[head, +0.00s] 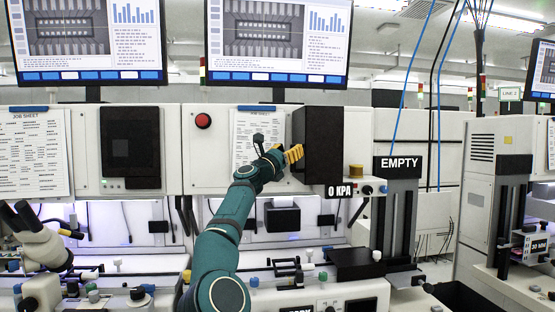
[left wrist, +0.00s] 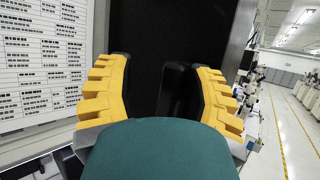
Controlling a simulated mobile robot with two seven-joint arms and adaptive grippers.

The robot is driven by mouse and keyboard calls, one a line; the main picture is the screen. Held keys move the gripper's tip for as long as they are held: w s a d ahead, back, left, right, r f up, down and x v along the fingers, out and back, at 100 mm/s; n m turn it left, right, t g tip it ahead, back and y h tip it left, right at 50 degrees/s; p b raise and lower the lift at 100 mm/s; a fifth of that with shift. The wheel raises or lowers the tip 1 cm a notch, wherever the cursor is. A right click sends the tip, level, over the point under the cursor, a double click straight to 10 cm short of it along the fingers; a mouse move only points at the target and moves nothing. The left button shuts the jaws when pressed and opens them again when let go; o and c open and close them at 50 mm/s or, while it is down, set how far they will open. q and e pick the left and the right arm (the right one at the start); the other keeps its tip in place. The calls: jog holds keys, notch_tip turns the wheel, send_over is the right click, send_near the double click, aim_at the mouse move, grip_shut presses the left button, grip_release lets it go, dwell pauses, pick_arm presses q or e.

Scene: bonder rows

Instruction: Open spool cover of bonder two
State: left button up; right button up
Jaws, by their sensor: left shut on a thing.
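The black spool cover (head: 324,145) sits on the upper right front of the middle bonder (head: 210,158). Its left side face shows, so it stands out from the white front; I cannot tell how far it is swung. My left gripper (head: 294,154) reaches up to the cover's left side, its yellow fingers shut on the cover's handle. In the left wrist view, the dark handle (left wrist: 175,90) shows between the yellow fingers, with the black cover (left wrist: 150,45) behind. The teal gripper body hides the lower part. My right gripper is out of view.
A job sheet (head: 246,138) hangs left of the cover, with a red button (head: 203,120) beyond it. The left bonder has its own black cover (head: 131,147). An "EMPTY" sign (head: 401,163) and a "0 KPA" display (head: 340,191) are to the right. Monitors hang above.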

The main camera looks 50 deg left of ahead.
pick_arm(q)
jog(key=v, duration=1.1)
jog(key=shift+s+d+f, duration=0.15)
jog(key=shift+s, duration=0.2)
dwell(0.4)
dwell(0.6)
